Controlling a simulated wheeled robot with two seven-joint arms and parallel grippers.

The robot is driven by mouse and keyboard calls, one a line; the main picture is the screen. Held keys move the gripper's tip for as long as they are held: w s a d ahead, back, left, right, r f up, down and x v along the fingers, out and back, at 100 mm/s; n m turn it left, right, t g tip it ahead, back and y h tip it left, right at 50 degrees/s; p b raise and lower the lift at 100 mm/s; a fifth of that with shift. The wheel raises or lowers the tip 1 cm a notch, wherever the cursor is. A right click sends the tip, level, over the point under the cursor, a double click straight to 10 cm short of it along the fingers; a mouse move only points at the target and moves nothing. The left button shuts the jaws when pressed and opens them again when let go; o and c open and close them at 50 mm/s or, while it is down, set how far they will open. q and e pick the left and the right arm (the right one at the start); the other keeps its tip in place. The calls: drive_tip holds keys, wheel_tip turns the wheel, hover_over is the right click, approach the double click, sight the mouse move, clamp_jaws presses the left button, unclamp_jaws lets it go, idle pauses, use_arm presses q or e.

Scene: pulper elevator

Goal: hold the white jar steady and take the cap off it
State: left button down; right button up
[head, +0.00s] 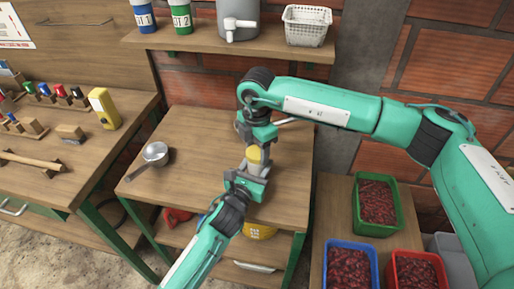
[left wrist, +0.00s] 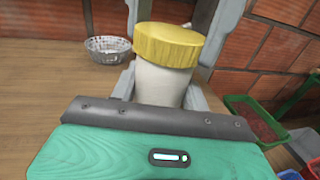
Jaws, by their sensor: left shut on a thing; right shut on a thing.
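The white jar (left wrist: 165,84) stands upright in the left wrist view, with the yellow cap (left wrist: 168,44) sitting on its mouth. The cap also shows in the head view (head: 255,154), where the jar is mostly hidden by my grippers. My left gripper (head: 248,173) is shut around the jar body from the front, its grey fingers on both sides. My right gripper (head: 258,143) reaches down from above and is shut on the cap. I see no gap between cap and jar.
A shelf (head: 215,37) with containers and a white basket (head: 307,25) is behind. Green (head: 367,226), blue (head: 345,246) and red (head: 399,252) crates of dark red fruit lie to the right.

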drive_tip(key=n, duration=1.1)
drive_tip(key=shift+n, duration=0.3)
drive_tip(key=n, duration=0.9)
drive_tip(key=shift+r, duration=0.1)
drive_tip(key=n, duration=2)
drive_tip(key=shift+n, duration=0.3)
drive_tip(key=n, duration=1.2)
drive_tip(key=shift+n, duration=0.3)
drive_tip(key=shift+r, duration=0.3)
